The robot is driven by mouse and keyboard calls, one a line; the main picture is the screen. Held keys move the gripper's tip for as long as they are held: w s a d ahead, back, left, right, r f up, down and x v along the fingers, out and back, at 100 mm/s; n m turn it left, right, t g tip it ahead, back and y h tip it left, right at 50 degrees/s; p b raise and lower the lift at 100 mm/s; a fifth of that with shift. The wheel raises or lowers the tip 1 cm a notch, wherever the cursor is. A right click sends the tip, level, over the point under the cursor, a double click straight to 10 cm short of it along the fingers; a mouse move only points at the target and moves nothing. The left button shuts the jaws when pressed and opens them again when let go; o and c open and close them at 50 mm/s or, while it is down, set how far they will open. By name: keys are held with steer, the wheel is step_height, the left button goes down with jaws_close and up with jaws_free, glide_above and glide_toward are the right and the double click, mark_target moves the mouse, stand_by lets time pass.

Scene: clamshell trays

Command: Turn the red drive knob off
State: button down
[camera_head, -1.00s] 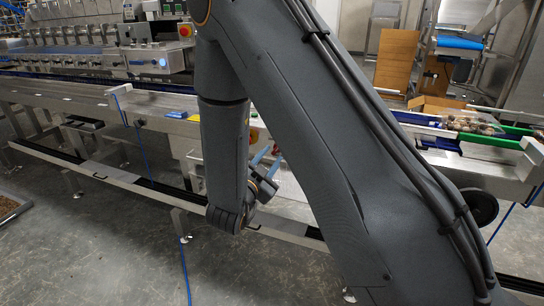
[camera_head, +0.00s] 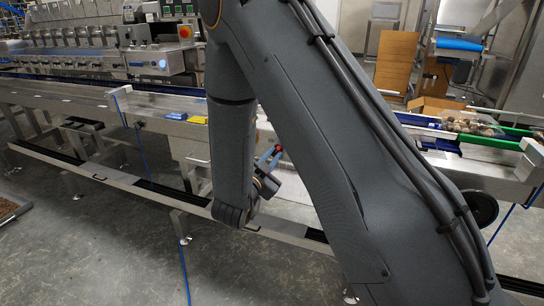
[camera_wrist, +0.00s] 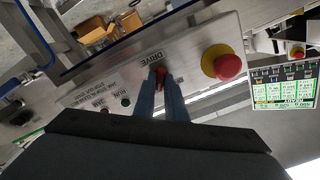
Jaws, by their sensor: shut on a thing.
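The red drive knob (camera_wrist: 161,73) sits on a light metal control panel (camera_wrist: 120,76), just below the printed word DRIVE, which reads upside down in the wrist view. My gripper (camera_wrist: 160,82) has its two blue fingers closed on the knob, one on each side. The fingers hide part of the knob, so I cannot tell its exact setting. In the head view my gripper (camera_head: 270,155) is low beside the conveyor, with a small red spot at its fingertips. My own arm hides most of the panel there.
A red mushroom stop button (camera_wrist: 228,67) on a yellow base stands close right of the knob. A lit display (camera_wrist: 284,86) is at the far right. The conveyor frame (camera_head: 170,124) runs behind my arm.

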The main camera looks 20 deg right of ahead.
steer(key=shift+n+p, duration=0.3)
steer(key=shift+p, duration=0.05)
steer(key=shift+r+n+p, duration=0.1)
steer(key=shift+n+p, duration=0.85)
steer(key=shift+n, duration=0.15)
steer(key=n+p, duration=0.3)
steer(key=n, duration=0.1)
steer(key=n+p, duration=0.2)
steer(key=n, duration=0.2)
steer(key=shift+p, duration=0.35)
steer(key=shift+a+n+p, duration=0.1)
steer(key=shift+n+p, duration=0.7)
steer(key=shift+n, duration=0.6)
steer(key=c, duration=1.9)
jaws_free()
steer(key=shift+o, duration=0.5)
